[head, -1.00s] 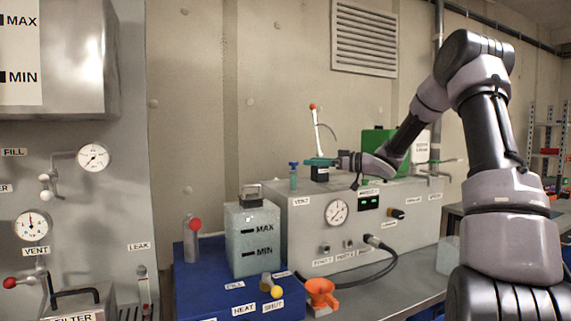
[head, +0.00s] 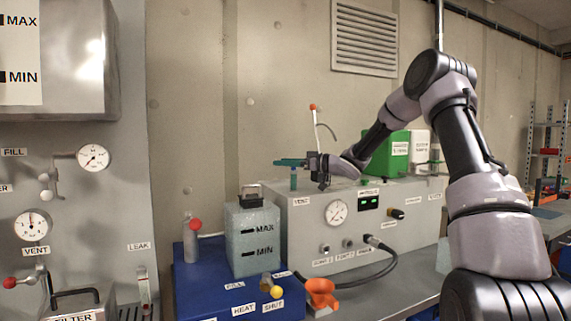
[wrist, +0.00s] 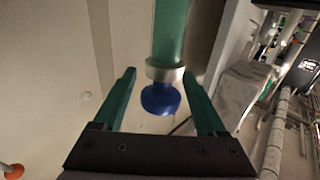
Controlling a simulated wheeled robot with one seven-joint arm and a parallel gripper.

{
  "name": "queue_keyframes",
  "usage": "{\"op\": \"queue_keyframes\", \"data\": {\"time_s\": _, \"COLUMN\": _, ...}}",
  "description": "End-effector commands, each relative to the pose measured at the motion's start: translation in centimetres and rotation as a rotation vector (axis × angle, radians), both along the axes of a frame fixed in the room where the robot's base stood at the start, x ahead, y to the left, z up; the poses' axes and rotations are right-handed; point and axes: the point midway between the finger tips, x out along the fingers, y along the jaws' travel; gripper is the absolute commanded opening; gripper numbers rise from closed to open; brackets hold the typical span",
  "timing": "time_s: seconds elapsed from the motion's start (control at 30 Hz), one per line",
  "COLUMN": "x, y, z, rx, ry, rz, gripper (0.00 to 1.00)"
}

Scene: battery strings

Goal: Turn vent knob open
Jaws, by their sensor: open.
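The vent knob (wrist: 160,98) is a blue knob with a white collar on a green stem, seen in the wrist view. My gripper (wrist: 160,75) is open, with one green finger on each side of the knob and a visible gap on both sides. In the head view, my gripper (head: 284,162) is level at the top of the green vent stem (head: 293,182), above the VENT label. It hides the blue knob there.
The stem stands on a grey box (head: 300,240) with a gauge (head: 336,212). A thin lever with a red tip (head: 313,107) rises behind my gripper. A green box (head: 387,155) stands behind my arm. A clear tank (head: 252,240) is at the front left.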

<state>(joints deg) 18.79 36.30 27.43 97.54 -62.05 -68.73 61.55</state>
Motion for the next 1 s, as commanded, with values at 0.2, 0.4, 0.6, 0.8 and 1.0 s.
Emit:
{"op": "queue_keyframes", "data": {"time_s": 0.2, "x": 0.00, "y": -0.02, "z": -0.01, "rx": 0.000, "ry": 0.000, "rz": 0.000, "gripper": 0.62}}
{"op": "queue_keyframes", "data": {"time_s": 0.4, "x": 0.00, "y": -0.03, "z": -0.01, "rx": 0.000, "ry": 0.000, "rz": 0.000, "gripper": 0.00}}
{"op": "queue_keyframes", "data": {"time_s": 0.6, "x": -0.01, "y": -0.04, "z": -0.03, "rx": -0.001, "ry": 0.000, "rz": -0.012, "gripper": 0.00}}
{"op": "queue_keyframes", "data": {"time_s": 0.8, "x": 0.11, "y": -0.12, "z": -0.01, "rx": -0.001, "ry": 0.002, "rz": -0.078, "gripper": 0.00}}
{"op": "queue_keyframes", "data": {"time_s": 1.0, "x": 0.40, "y": -0.31, "z": -0.05, "rx": -0.002, "ry": 0.003, "rz": -0.217, "gripper": 0.00}}
